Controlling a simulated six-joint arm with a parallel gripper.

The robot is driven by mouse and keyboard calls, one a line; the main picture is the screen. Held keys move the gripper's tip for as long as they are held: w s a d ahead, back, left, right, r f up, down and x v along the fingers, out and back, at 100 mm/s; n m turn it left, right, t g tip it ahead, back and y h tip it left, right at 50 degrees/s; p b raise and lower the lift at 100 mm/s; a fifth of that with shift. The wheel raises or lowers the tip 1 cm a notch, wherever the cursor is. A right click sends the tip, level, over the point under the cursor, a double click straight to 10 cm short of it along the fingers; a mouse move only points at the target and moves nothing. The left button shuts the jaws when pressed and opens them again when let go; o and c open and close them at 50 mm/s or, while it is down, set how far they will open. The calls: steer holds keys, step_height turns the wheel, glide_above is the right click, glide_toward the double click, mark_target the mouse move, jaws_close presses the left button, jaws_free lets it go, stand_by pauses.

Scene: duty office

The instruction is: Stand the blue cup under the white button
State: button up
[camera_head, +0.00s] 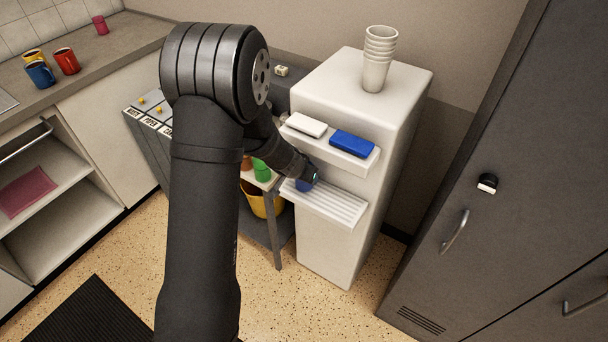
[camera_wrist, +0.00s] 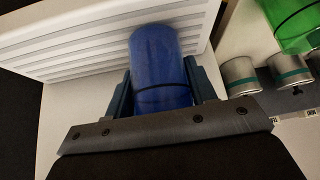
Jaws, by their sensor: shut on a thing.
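The blue cup (camera_head: 304,185) is at the left end of the slatted drip tray (camera_head: 335,207) on the white dispenser, below the white button (camera_head: 306,125). The blue button (camera_head: 352,143) is to the right of the white one. My gripper (camera_head: 311,176) is shut on the cup and hides part of it in the head view. In the wrist view the blue cup (camera_wrist: 160,58) sits between both fingers of my gripper (camera_wrist: 160,88), with its far end over the tray's slats (camera_wrist: 85,45). I cannot tell whether its base touches the tray.
A small side table left of the dispenser holds a green cup (camera_head: 261,170) and an orange-brown one (camera_head: 246,163). Metal cans (camera_wrist: 240,77) show in the wrist view. Stacked white cups (camera_head: 378,60) stand on the dispenser. A grey cabinet (camera_head: 500,170) stands right. The tray's right part is clear.

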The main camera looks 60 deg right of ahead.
steer(key=shift+f, duration=0.15)
steer(key=o, duration=1)
steer(key=shift+c, duration=0.2)
steer(key=shift+a+r, duration=0.1)
steer(key=shift+r, duration=0.3)
steer(key=shift+s+a+r, duration=0.1)
steer(key=shift+a+r, duration=0.05)
steer(key=shift+a, duration=0.4)
steer(key=shift+a+r, duration=0.1)
steer(key=shift+a, duration=0.45)
steer(key=s+a, duration=0.1)
steer(key=a, duration=0.9)
